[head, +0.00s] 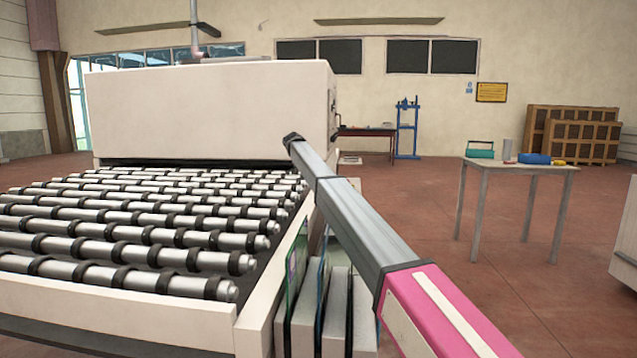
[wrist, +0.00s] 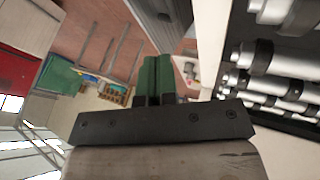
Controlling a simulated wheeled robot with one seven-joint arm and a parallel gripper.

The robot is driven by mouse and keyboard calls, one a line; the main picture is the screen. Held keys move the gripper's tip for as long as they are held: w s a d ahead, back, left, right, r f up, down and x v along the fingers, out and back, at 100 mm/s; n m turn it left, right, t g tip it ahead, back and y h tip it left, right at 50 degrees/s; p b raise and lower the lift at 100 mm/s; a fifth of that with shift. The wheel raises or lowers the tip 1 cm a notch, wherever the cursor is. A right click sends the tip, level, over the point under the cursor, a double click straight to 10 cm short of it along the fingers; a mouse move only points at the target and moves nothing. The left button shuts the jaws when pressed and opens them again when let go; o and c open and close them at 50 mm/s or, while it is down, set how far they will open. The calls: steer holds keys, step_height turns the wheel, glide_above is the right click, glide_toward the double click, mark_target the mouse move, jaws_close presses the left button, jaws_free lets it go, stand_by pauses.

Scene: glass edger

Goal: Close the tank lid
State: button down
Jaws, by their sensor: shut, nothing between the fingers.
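I cannot make out the tank or its lid for certain in either view. In the wrist view my gripper (wrist: 163,62) shows as a dark bar with two green fingers side by side. The fingers are shut together with nothing between them. The pale machine body and the rollers lie to the right of the fingers in that view. I cannot pick out the gripper's fingers in the head view.
A roller conveyor (head: 130,225) leads to a large cream machine housing (head: 210,110). Glass panes stand in a slotted rack (head: 335,310) beside it. A small table (head: 520,168) holds a blue item (head: 534,158) and others. Red floor (head: 420,195) lies open between.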

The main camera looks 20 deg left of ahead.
steer(key=shift+w+d+f, duration=0.8)
steer(key=shift+d+f, duration=0.35)
steer(key=shift+f, duration=0.3)
steer(key=shift+w+d+f, duration=0.85)
steer(key=shift+d+f, duration=0.25)
steer(key=shift+f, duration=0.4)
steer(key=shift+w+d+f, duration=0.8)
steer(key=shift+d+f, duration=0.35)
steer(key=shift+f, duration=0.3)
steer(key=shift+d, duration=0.1)
